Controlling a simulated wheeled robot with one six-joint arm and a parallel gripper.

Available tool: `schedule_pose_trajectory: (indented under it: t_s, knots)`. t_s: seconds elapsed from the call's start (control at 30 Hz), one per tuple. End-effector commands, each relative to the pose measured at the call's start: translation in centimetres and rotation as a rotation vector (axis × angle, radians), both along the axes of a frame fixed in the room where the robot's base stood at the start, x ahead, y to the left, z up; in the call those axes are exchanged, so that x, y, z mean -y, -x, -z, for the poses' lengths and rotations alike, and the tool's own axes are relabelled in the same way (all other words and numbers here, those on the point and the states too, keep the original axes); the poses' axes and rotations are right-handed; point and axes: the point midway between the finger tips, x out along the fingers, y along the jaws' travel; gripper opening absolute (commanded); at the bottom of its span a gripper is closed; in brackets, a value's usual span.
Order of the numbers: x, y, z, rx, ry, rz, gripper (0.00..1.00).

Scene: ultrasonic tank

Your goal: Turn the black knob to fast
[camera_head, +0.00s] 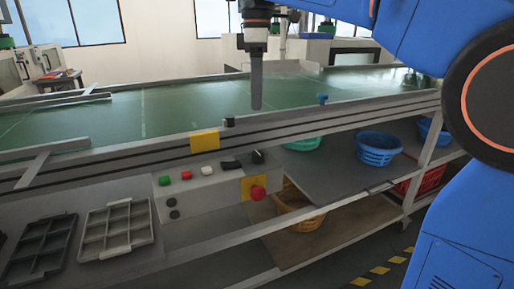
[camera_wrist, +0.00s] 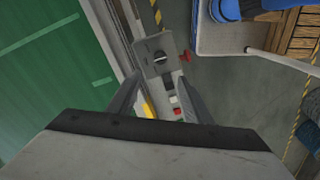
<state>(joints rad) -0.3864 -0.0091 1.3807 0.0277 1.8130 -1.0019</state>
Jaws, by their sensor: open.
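The black knob (camera_head: 258,157) sits on top of a grey control box (camera_head: 205,190) at the right end of its row of controls. In the wrist view the knob (camera_wrist: 159,57) is round and dark with a pale line across it, just beyond my fingertips. My gripper (camera_head: 256,103) points down above and behind the box, clear of the knob. In the wrist view my gripper (camera_wrist: 158,78) has its two fingers apart with nothing between them. I cannot read any speed marking around the knob.
A red mushroom button (camera_head: 257,193) on a yellow plate sits on the box front below the knob. Green (camera_head: 164,181), red and white buttons and a black switch (camera_head: 230,165) lie left of it. A green conveyor (camera_head: 190,108) runs behind. Two divided trays (camera_head: 117,228) are at the left.

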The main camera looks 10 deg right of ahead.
Motion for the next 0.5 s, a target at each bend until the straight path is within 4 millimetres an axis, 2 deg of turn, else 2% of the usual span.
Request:
schedule_pose_trajectory:
  t_s: [0.5]
  knots:
    - [0.0, 0.6, 9.2, -0.001, 0.001, 0.001, 0.46]
